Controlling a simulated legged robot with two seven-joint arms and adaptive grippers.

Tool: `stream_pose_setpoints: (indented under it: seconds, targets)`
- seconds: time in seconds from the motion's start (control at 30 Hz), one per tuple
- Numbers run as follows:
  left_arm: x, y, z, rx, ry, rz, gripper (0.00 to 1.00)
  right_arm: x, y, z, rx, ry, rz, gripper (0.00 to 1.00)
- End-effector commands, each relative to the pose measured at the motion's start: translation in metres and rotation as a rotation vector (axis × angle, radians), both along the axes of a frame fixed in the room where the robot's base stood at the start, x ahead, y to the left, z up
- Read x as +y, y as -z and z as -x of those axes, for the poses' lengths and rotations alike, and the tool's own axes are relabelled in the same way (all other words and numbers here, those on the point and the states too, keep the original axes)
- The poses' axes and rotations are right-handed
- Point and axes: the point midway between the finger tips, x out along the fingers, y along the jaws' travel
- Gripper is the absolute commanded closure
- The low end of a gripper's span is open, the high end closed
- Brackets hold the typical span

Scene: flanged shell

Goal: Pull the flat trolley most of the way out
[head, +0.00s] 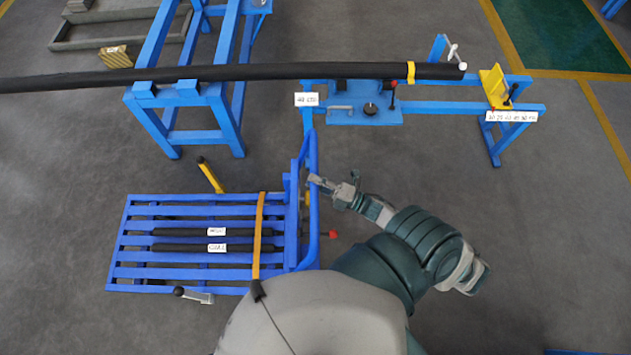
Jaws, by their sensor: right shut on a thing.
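The flat trolley (140,240) stands on the floor at lower left, with a blue slatted deck. Its upright blue push handle (313,230) rises at the right end of the deck. Two dark bars (185,232) with white labels lie on the slats. An orange strap (259,225) crosses the deck. My right gripper (318,182) is at the handle's upper part, shut on it; its fingertips are small in the picture. My left gripper is not in view.
A blue stand (185,95) and a blue bench with a clamp (365,115) carry a long black pipe (280,72) above the trolley in the picture. A yellow lever (210,175) sticks up beside the deck. Bare grey floor (530,240) lies to the right.

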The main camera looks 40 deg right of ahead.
Motion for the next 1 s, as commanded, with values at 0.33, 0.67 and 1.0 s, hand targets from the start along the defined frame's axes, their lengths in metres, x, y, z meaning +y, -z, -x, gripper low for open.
stream_pose_setpoints:
  seconds: [0.33, 0.67, 1.0]
  targets:
    - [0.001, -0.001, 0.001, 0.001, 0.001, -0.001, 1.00, 0.019, 0.002, -0.012, 0.005, 0.000, 0.000, 1.00]
    - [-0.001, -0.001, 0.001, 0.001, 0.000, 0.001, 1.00, 0.034, 0.003, -0.021, 0.008, -0.001, 0.006, 1.00]
    - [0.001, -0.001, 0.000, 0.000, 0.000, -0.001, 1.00, 0.030, 0.003, -0.021, 0.006, 0.000, 0.001, 0.46]
